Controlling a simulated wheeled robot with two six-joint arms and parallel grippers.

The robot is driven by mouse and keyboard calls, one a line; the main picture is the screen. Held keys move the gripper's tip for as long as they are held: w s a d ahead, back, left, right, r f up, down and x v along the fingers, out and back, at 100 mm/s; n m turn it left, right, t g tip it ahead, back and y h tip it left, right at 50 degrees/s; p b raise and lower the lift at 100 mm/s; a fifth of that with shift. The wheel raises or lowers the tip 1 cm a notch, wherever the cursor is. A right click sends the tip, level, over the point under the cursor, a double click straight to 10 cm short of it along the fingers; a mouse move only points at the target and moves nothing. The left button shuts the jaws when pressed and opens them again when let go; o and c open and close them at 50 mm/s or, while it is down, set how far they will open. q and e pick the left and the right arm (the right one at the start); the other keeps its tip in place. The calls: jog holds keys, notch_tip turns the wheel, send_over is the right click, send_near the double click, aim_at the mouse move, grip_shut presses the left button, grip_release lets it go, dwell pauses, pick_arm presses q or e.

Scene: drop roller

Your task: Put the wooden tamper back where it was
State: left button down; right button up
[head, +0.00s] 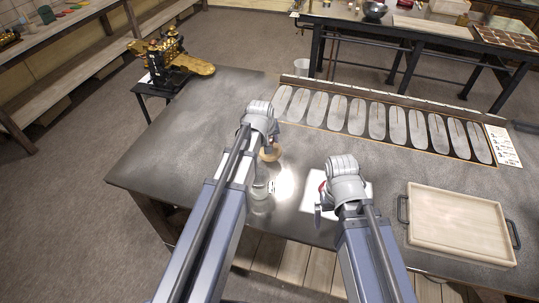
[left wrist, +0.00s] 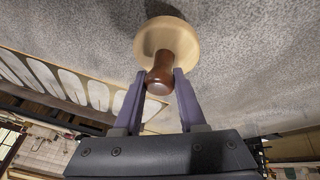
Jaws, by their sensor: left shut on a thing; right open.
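The wooden tamper has a pale round base (head: 270,153) and a dark brown handle (left wrist: 159,76). My left gripper (head: 268,139) is shut on the handle, with the purple fingers (left wrist: 160,84) on either side of it in the left wrist view. The pale base faces the grey tabletop; I cannot tell whether it touches it. In the head view my left wrist hides most of the handle. My right gripper (head: 321,208) is open, low over a white sheet (head: 298,222) near the table's front edge, largely hidden by its own wrist.
A clear glass vessel (head: 261,187) stands in front of the tamper, close to my left arm. A long board with pale oval slots (head: 381,121) lies along the back. A wooden tray (head: 460,222) with dark handles is at right. The table's left side is clear.

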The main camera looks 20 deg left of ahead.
pick_arm(q)
jog(key=shift+f+b, duration=1.9)
jog(key=shift+f, duration=0.2)
pick_arm(e)
jog(key=shift+f, duration=2.15)
pick_arm(q)
jog(key=shift+r, duration=0.15)
pick_arm(e)
jog(key=shift+r, duration=0.2)
jog(key=shift+f, duration=0.15)
pick_arm(q)
jog(key=shift+c, duration=2.4)
grip_release()
jog(key=shift+r+p, duration=0.1)
jog(key=shift+p, duration=0.2)
pick_arm(e)
jog(key=shift+r, duration=0.25)
pick_arm(q)
jog(key=p+v, duration=1)
jog(key=v, duration=0.1)
jog(key=shift+s+r+p, duration=0.2)
jog(key=shift+r+p, duration=0.1)
jog(key=shift+r, duration=0.05)
pick_arm(e)
notch_tip(320, 180, up, 11)
jog(key=shift+f, duration=0.2)
